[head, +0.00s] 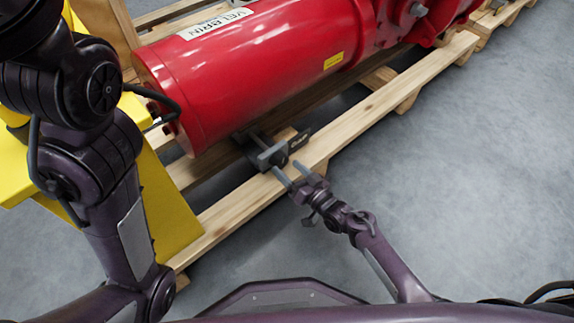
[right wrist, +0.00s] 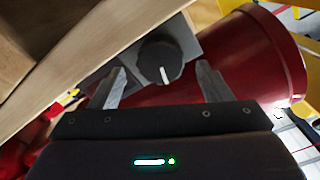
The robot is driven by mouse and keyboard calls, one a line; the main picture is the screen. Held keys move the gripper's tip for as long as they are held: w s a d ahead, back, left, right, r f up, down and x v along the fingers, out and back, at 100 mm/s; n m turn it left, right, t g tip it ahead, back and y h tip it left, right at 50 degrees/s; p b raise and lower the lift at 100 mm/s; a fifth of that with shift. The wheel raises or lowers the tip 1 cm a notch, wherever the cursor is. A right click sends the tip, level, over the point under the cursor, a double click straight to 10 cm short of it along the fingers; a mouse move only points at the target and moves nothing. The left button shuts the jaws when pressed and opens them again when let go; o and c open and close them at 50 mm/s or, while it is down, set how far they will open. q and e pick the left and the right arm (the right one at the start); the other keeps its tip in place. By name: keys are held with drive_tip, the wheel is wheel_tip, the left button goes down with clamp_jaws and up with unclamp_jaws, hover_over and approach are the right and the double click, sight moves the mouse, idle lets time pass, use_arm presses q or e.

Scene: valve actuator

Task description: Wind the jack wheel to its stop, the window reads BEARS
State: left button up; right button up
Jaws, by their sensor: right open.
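A dark round knob (right wrist: 160,58) with a white mark, seemingly the jack wheel, sits on a grey block in the right wrist view. In the head view, the grey jack block (head: 268,156) is low beside the red cylinder, at the pallet's edge. A small dark plate (head: 300,139) with pale lettering stands beside it; the lettering is too small to read. My right gripper (head: 291,169) is open at the jack. In the right wrist view, its fingers (right wrist: 160,82) lie either side of the knob, with gaps visible. I cannot make out the left gripper.
The large red actuator cylinder (head: 255,75) lies on a wooden pallet (head: 235,215). A yellow stand (head: 170,205) is at the left, behind my left arm. Grey floor (head: 470,170) is clear to the right.

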drive_tip(key=p+v, duration=0.2)
drive_tip(key=v, duration=0.4)
drive_tip(key=shift+r, duration=0.1)
